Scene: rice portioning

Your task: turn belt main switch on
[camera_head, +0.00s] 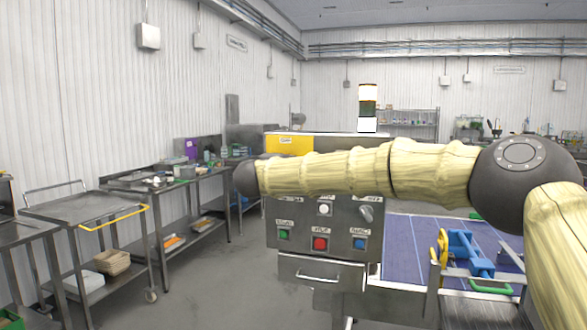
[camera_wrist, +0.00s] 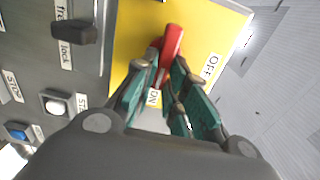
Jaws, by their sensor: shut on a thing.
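The main switch is a red handle (camera_wrist: 173,38) on a yellow plate (camera_wrist: 133,32), with an ON label (camera_wrist: 153,97) and an OFF label (camera_wrist: 211,67). My gripper (camera_wrist: 167,68) is shut on the red handle, with its teal fingers on either side of it. The handle's lower end is partly hidden between the fingers. In the head view the yellow plate (camera_head: 288,142) shows at the top of the belt's control cabinet. There my arm crosses in front of the cabinet, and the handle and my fingers cannot be made out.
Below the arm the control panel (camera_head: 342,244) has green, red, blue and white buttons and a grey knob (camera_head: 366,213). A blue belt (camera_head: 403,252) lies to the right. A cart (camera_head: 85,207) and steel tables stand at left, with clear floor between.

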